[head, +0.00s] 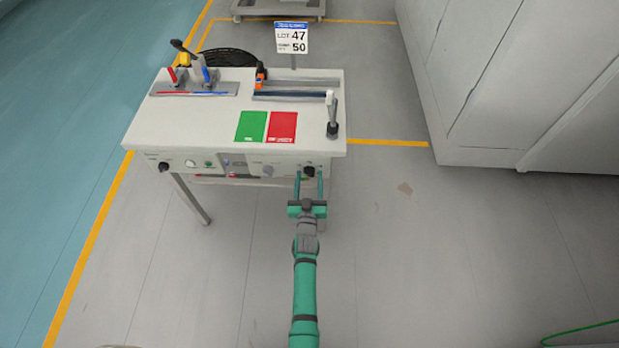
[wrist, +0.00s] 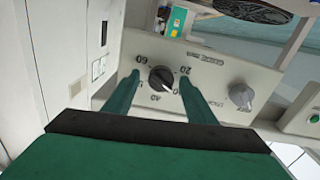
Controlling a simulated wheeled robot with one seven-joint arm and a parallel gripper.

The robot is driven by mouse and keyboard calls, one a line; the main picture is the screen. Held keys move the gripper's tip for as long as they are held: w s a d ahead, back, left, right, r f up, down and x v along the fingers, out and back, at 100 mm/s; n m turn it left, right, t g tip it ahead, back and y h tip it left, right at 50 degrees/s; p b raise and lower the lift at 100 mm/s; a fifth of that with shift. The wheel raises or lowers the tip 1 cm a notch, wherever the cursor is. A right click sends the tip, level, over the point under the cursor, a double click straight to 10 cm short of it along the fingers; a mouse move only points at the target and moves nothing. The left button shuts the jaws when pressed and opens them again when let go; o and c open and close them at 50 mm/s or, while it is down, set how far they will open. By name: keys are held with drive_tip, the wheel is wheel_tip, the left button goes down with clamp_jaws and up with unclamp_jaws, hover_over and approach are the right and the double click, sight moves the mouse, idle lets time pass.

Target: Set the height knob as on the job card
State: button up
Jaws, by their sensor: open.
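The job card (head: 291,38) stands on a post behind the bench and reads LOT 47 with 50 below; its small print is too small to read. A black knob (head: 309,172) is at the right end of the bench's front panel. In the wrist view this knob (wrist: 161,78) sits in a dial with 20, 40 and 60 legible. A pale mark on it seems to point to the lower right in that view. My gripper (head: 310,182) is open, with one finger on each side of the knob; I cannot tell whether they touch it.
A grey knob (wrist: 240,95) sits beside the black one on the panel. Another black knob (head: 164,167) is at the panel's left end. A lever (head: 332,117) stands on the bench top's right edge. Pale cabinets (head: 480,80) stand to the right, with clear floor between.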

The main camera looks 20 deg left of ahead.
drive_tip(key=shift+w+a, duration=0.2)
drive_tip(key=shift+w, duration=0.1)
drive_tip(key=shift+d, duration=0.15)
drive_tip(key=c, duration=0.7)
drive_tip(key=shift+s, duration=0.1)
drive_tip(key=c, duration=0.4)
drive_tip(key=shift+o, duration=0.3)
drive_tip(key=shift+a, duration=0.2)
